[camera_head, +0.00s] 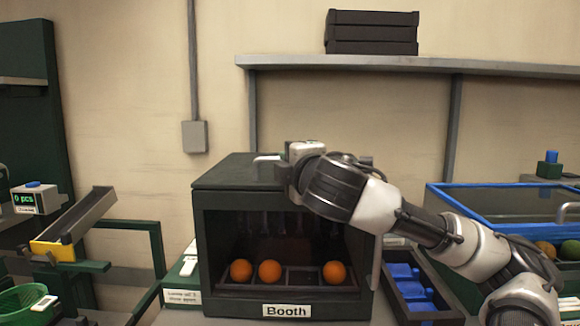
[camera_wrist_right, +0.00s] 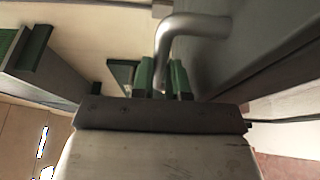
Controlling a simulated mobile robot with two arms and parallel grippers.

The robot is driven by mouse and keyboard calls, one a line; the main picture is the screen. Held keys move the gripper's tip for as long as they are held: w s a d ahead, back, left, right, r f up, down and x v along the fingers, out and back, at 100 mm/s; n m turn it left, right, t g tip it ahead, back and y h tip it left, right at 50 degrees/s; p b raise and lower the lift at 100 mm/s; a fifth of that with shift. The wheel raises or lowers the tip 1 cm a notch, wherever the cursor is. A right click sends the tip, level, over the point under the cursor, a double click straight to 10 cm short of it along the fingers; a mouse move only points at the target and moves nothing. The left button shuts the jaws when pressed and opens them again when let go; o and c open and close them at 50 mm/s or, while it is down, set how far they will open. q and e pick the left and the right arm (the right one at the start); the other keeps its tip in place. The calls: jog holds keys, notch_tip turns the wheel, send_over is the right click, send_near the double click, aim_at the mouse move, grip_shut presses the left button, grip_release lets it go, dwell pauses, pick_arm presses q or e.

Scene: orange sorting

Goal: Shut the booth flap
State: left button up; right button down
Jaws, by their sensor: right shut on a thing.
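The dark green booth (camera_head: 198,240) stands in the middle of the head view. Its front is see-through or open; I cannot tell which. Three oranges (camera_head: 270,270) sit in a divided black tray inside. The flap shows in the wrist view as a dark panel (camera_wrist_right: 265,35) and carries a bent metal handle (camera_wrist_right: 190,22), which also shows at the booth's top in the head view (camera_head: 266,158). My right gripper (camera_wrist_right: 163,78) is shut on the handle, its green-lined fingers on either side. My right arm hides part of the booth's top right. My left gripper is out of view.
A blue-rimmed clear bin (camera_head: 470,199) with fruit and a dark tray of blue items (camera_head: 405,287) stand to the right. A tilted chute (camera_head: 82,220), a counter box (camera_head: 36,199) and a green basket (camera_head: 24,300) are left. A shelf (camera_head: 290,61) with black crates (camera_head: 372,33) hangs above.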

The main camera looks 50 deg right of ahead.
jog(key=shift+w+a+f, duration=0.1)
jog(key=shift+f, duration=0.25)
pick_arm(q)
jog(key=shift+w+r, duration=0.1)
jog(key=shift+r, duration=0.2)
pick_arm(e)
jog(key=shift+f, duration=0.2)
jog(key=c, duration=1.1)
grip_release()
jog(key=shift+r, duration=0.1)
jog(key=shift+s+r, duration=0.15)
jog(key=shift+s, duration=0.1)
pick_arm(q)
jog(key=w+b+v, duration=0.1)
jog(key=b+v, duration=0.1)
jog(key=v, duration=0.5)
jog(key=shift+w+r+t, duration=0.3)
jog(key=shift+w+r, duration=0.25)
pick_arm(e)
jog(key=v, duration=1)
jog(key=shift+s+a, duration=0.15)
jog(key=shift+s, duration=0.1)
